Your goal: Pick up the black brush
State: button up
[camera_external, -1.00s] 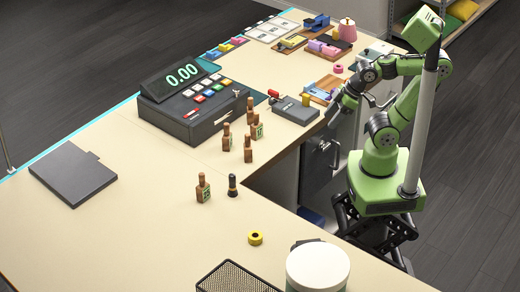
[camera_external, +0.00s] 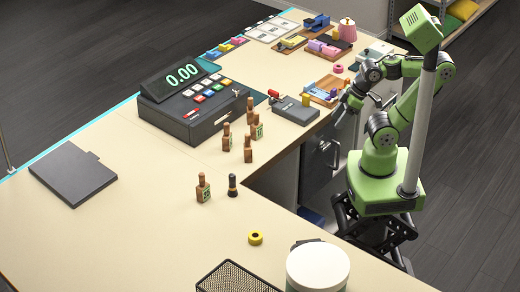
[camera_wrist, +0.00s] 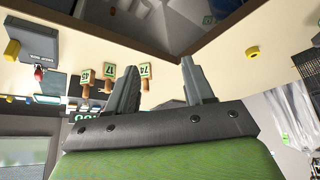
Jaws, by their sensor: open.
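I cannot make out the brush for certain in the wrist view.
A yellow tape roll (camera_external: 255,238), a white round tub (camera_external: 317,268) and a black mesh basket (camera_external: 235,279) are at the front. A dark flat pad (camera_external: 72,173) lies left.

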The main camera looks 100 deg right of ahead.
jog(key=shift+o, duration=0.4)
jog(key=w+a+f+n+t+y+b, duration=0.2)
jog(key=w+f, duration=0.3)
jog(key=w, duration=0.6)
jog(key=w+a+f+n+t+y+b, duration=0.2)
jog(key=w+a+f+y+b, duration=0.1)
jog(key=w, duration=0.8)
jog(key=w+a+f+n+t+y+b, duration=0.1)
jog(key=w+a+f+n+y+b, duration=0.1)
jog(key=w+f+b, duration=0.2)
jog(key=shift+w+a+f+n+t+b, duration=0.15)
jog(key=shift+w+f, duration=0.4)
jog(key=shift+w, duration=0.8)
jog(key=shift+w+f+n+t+b, duration=0.1)
jog(key=shift+w+f, duration=0.4)
jog(key=shift+w, duration=0.8)
jog(key=shift+w+a+f+n+t+b, duration=0.15)
jog(key=shift+w+f, duration=0.4)
jog(key=shift+w, duration=0.8)
send_over(229, 196)
notch_tip(229, 196, down, 2)
jog(key=shift+w+f, duration=0.1)
